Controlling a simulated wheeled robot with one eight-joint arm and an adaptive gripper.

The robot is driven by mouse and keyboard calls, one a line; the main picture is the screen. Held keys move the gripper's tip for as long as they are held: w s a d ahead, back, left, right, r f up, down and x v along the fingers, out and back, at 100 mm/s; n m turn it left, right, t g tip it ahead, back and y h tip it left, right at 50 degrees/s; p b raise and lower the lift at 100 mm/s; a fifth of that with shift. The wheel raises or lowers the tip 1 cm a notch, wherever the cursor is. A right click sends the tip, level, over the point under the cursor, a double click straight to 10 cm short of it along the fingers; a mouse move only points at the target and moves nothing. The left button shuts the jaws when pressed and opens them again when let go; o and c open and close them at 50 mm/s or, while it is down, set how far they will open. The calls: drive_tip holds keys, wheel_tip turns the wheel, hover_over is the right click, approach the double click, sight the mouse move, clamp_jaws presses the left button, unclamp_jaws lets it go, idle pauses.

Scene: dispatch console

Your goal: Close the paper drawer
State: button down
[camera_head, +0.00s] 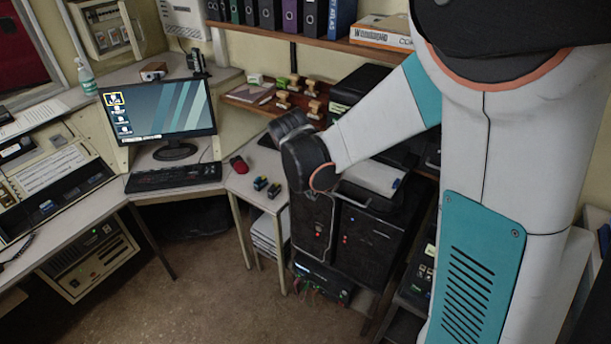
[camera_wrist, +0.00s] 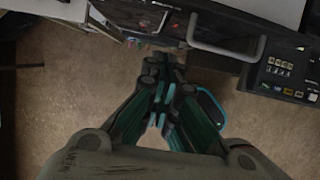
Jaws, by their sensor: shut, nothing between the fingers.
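The paper drawer (camera_wrist: 186,12) appears as a dark front edge with a grey U-shaped handle (camera_wrist: 228,48) in the upper part of the wrist view. White paper (camera_wrist: 285,10) shows just behind that edge. In the head view, white paper (camera_head: 374,176) lies in a dark unit to the right of my wrist. I cannot tell exactly how far the drawer sticks out. My gripper (camera_wrist: 163,78) is shut and empty, over the floor in front of the drawer, left of and below the handle in the wrist view. My arm hides it in the head view.
A button panel (camera_wrist: 282,75) is right of the handle. Dark cabinets (camera_head: 368,235) stand below my wrist, with a cabled box (camera_head: 322,281) under them. A desk corner with a red mouse (camera_head: 239,164) is to the left. The carpet (camera_head: 200,290) in front is clear.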

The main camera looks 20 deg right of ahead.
drive_tip(key=shift+w+d+f+b, duration=0.15)
drive_tip(key=shift+w+d+f, duration=0.2)
drive_tip(key=shift+w+d, duration=0.25)
drive_tip(key=shift+w+d+f+b, duration=0.1)
drive_tip(key=shift+w+d+f, duration=0.3)
drive_tip(key=shift+d, duration=0.35)
drive_tip(key=shift+w+d+f+b, duration=0.15)
drive_tip(key=shift+w+d+f, duration=0.2)
drive_tip(key=shift+w+d, duration=0.25)
drive_tip(key=shift+s, duration=0.1)
drive_tip(key=w+d, duration=0.6)
drive_tip(key=d, duration=0.1)
drive_tip(key=w+d, duration=0.3)
drive_tip(key=d, duration=0.1)
drive_tip(key=shift+d+b, duration=0.25)
drive_tip(key=shift+b, duration=0.15)
